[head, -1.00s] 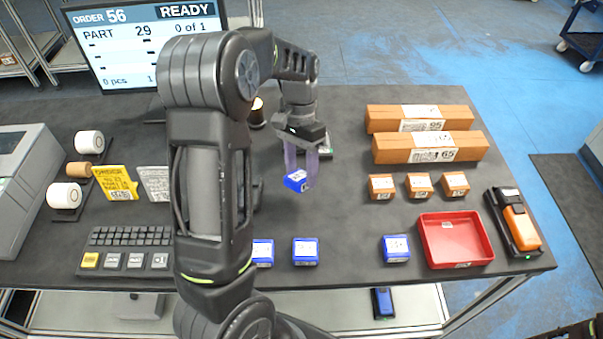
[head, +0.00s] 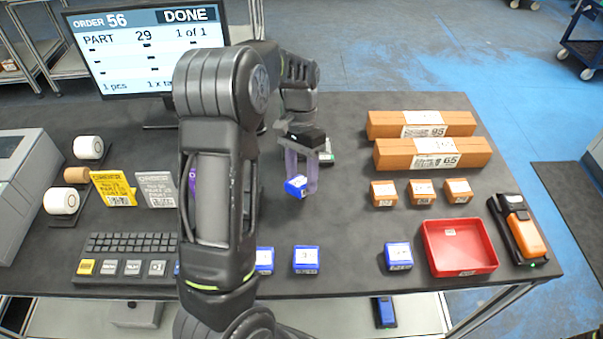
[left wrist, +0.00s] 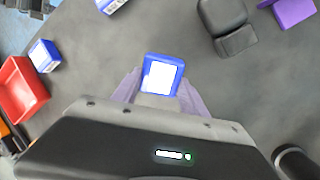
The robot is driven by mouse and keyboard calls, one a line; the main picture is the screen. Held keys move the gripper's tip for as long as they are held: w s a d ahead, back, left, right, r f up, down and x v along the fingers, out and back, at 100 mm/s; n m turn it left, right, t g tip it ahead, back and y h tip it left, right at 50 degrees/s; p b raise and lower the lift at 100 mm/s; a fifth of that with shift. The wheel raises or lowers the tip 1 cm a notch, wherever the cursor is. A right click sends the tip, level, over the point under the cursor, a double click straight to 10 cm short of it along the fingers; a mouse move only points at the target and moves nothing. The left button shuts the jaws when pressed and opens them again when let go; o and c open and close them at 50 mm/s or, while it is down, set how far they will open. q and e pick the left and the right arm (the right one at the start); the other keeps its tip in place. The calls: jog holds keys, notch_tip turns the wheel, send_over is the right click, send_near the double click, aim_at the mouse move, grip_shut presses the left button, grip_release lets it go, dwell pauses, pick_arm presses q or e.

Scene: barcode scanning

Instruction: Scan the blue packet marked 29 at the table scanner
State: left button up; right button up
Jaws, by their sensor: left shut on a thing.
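My left gripper (head: 302,180) is shut on a blue packet (head: 295,187) and holds it above the middle of the table. In the left wrist view the packet (left wrist: 161,76) sits between the pale fingers with its white label towards the camera; its number is not readable. The monitor (head: 150,48) shows order 56, part 29, 1 of 1 and DONE. A dark device (left wrist: 228,25), perhaps the table scanner, shows in the left wrist view; in the head view my left arm hides much of that area. My right gripper is not in view.
Blue packets (head: 306,260) (head: 398,256) stand along the front edge. A red tray (head: 460,268) is at front right beside an orange handheld device (head: 524,235). Small orange boxes (head: 421,192) and long cartons (head: 432,153) are behind. A keyboard (head: 131,244) is at left.

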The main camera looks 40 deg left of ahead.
pick_arm(q)
jog(key=s+d+r+p, duration=0.3)
jog(key=s+d+r, duration=0.4)
jog(key=s+r, duration=0.2)
jog(key=shift+d+r, duration=0.15)
jog(key=shift+d, duration=0.2)
jog(key=shift+s, duration=0.1)
jog(key=shift+n, duration=0.9)
jog(key=w+d+f+b, duration=0.1)
jog(key=w+d+f, duration=0.1)
jog(key=w, duration=0.4)
jog(key=w+d+f+b, duration=0.1)
jog(key=w+d+f, duration=0.1)
jog(key=w+d, duration=0.2)
jog(key=w+d+f+b, duration=0.2)
jog(key=w+d, duration=0.1)
jog(key=w, duration=0.5)
jog(key=shift+w, duration=0.2)
jog(key=shift+s+f, duration=0.1)
jog(key=shift+f, duration=0.15)
